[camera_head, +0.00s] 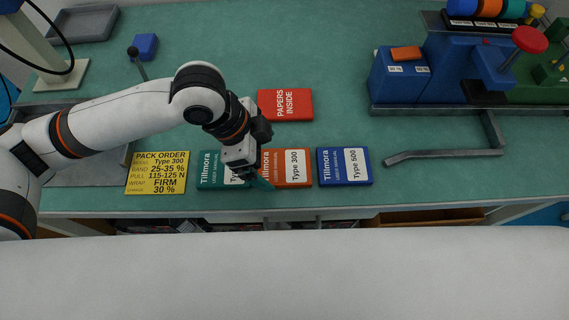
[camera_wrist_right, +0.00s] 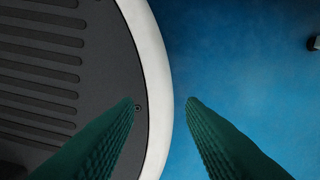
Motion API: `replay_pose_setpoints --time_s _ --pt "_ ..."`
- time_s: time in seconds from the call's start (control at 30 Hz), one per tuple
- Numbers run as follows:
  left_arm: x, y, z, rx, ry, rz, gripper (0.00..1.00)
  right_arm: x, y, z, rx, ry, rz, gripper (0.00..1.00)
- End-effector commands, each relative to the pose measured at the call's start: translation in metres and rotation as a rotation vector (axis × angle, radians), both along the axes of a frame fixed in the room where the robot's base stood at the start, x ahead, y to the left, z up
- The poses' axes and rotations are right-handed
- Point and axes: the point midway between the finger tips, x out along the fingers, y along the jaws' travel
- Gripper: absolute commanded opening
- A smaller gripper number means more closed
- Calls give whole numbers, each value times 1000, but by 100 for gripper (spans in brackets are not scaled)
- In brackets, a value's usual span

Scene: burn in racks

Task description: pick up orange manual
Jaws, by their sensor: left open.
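The orange manual (camera_head: 294,179), marked Tillmora Type 300, lies flat on the green bench near its front edge. It is between a teal manual (camera_head: 208,171) on its left and a blue manual (camera_head: 329,168) on its right. My left gripper (camera_head: 259,182) is open, pointing down at the orange manual's left edge. It covers part of that edge and part of the teal manual. I cannot tell whether its fingers touch the orange manual. My right gripper (camera_wrist_right: 162,101) is open and empty in the right wrist view, away from the manuals, above a dark ribbed surface and blue floor.
A red "papers inside" packet (camera_head: 293,106) lies behind the orange manual. A yellow pack order card (camera_head: 156,174) lies left of the teal manual. A bent metal bar (camera_head: 447,154) and blue machine (camera_head: 468,70) stand right. The bench middle is clear.

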Motion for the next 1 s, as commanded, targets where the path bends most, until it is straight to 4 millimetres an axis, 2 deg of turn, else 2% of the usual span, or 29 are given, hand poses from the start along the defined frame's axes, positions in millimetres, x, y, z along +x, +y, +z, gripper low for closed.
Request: replay_pose_setpoints --time_s 0.17,0.33,0.43,0.73,0.77,1.0 --pt "2 -8 -11 -1 0 -1 100 8 -1 -1 -1 -11 1 36" --pt "6 -26 -31 0 1 -2 100 16 -1 -2 0 -24 1 36" --pt "6 -29 -43 0 0 1 100 16 -1 -3 0 -25 1 36" --pt "6 -31 -48 -1 -3 -1 100 16 -1 -3 0 -24 1 36" --pt "6 -31 -48 0 -2 0 98 16 -1 -3 0 -24 1 36" --pt "6 -31 -48 0 -2 0 59 15 -1 -3 0 -23 1 36"
